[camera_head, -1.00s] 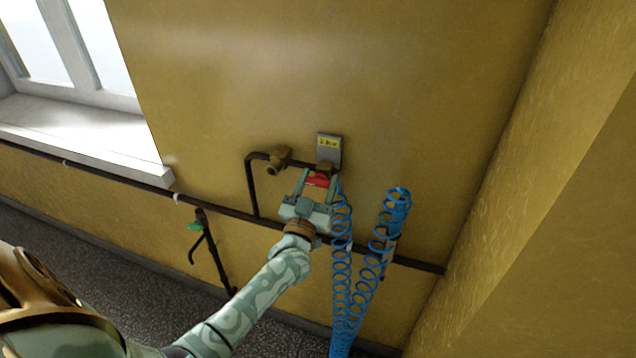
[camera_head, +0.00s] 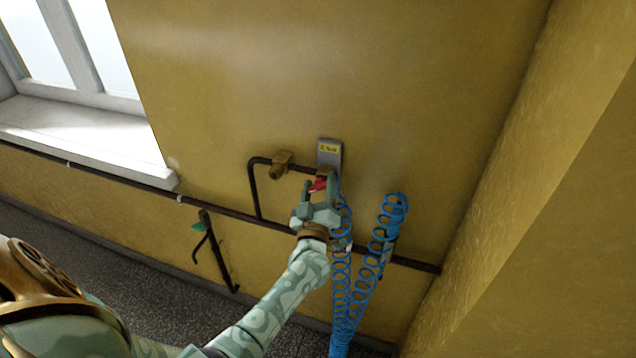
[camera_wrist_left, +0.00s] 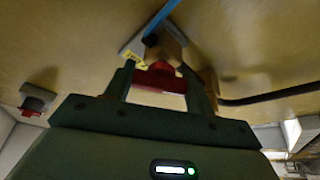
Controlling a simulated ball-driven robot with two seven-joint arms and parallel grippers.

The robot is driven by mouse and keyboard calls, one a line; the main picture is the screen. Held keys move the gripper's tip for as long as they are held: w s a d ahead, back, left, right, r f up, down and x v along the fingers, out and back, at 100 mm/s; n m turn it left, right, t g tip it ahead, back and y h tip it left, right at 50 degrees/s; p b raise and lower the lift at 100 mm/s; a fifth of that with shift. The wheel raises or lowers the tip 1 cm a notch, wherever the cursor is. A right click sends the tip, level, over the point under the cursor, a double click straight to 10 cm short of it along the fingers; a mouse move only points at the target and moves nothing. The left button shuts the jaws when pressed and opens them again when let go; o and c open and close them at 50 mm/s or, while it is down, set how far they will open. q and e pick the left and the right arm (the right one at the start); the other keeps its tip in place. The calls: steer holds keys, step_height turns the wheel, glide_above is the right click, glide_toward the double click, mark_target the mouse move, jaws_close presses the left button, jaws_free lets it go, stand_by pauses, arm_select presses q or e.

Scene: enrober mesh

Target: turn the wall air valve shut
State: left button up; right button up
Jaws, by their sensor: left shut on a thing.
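The wall air valve has a red handle (camera_head: 318,184) below a grey plate (camera_head: 329,152) with a yellow label on the yellow wall. My left gripper (camera_head: 320,188) is at the valve, rolled to one side, its fingers closed about the red handle. In the left wrist view the red handle (camera_wrist_left: 160,79) lies between the two fingers, in front of the brass valve body (camera_wrist_left: 163,47). The fingers partly hide the handle in the head view. My right gripper is not in view.
A dark pipe (camera_head: 254,190) with a brass fitting (camera_head: 281,165) runs left of the valve. Blue coiled hoses (camera_head: 362,285) hang just right of my left gripper. A green-handled fitting (camera_head: 200,226) sits lower left. The wall above is clear.

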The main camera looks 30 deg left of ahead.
arm_select(q)
steer(key=n+g+p, duration=0.1)
steer(key=n+p, duration=0.1)
steer(key=n, duration=0.2)
steer(key=n+g+y+p, duration=0.1)
steer(key=n+g+p, duration=0.1)
steer(key=n, duration=0.2)
steer(key=shift+r, duration=0.15)
steer(key=n+g+p, duration=0.1)
steer(key=n+p, duration=0.1)
steer(key=n, duration=0.1)
steer(key=shift+f+n+g+p, duration=0.2)
steer(key=shift+n+g+p, duration=0.2)
steer(key=shift+n+p, duration=0.35)
steer(key=shift+n, duration=0.25)
steer(key=o, duration=1)
